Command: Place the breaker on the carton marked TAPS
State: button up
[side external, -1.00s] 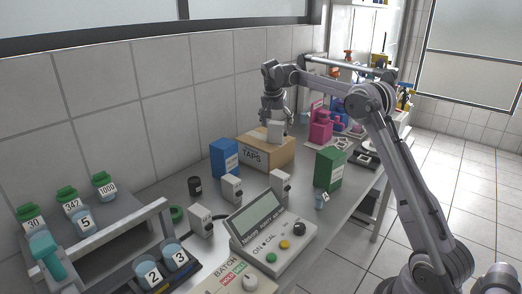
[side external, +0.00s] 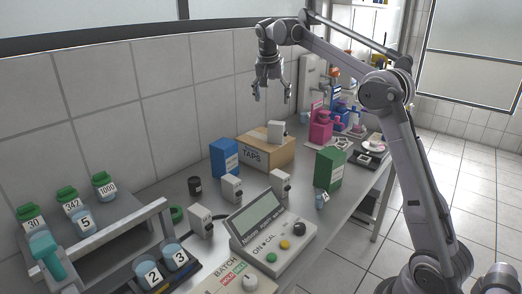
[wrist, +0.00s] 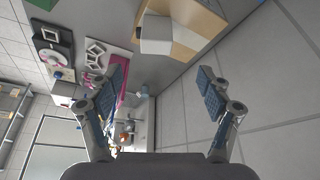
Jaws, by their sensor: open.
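The cardboard carton marked TAPS (side external: 256,155) stands on the grey bench against the tiled wall. A pale grey breaker (side external: 276,131) rests upright on its top, toward the right side. In the wrist view, the breaker (wrist: 156,34) sits on the tan carton (wrist: 190,22) at the top of the picture. My gripper (side external: 272,97) is open and empty, well above the breaker and apart from it. In the wrist view, my gripper's two fingers (wrist: 161,77) are spread with nothing between them.
Several similar grey breakers (side external: 231,189) stand on the bench in front. A blue box (side external: 224,158) is left of the carton, and a green box (side external: 328,168) is to the right. A grey console (side external: 272,232) is in front.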

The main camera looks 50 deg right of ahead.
jog(key=s+a+n+t, duration=0.2)
jog(key=s+a+n, duration=0.3)
jog(key=a, duration=0.5)
jog(key=s+a+f+n+t+y, duration=0.1)
jog(key=s+a+f+n+y, duration=0.1)
jog(key=s+a+f+n, duration=0.2)
jog(key=s+a+f+n+t+y, duration=0.2)
jog(key=s+a+f, duration=0.8)
jog(key=s, duration=0.7)
jog(key=shift+s+a+f+n, duration=0.35)
jog(key=shift+s+a+n, duration=0.05)
jog(key=shift+a+n, duration=0.45)
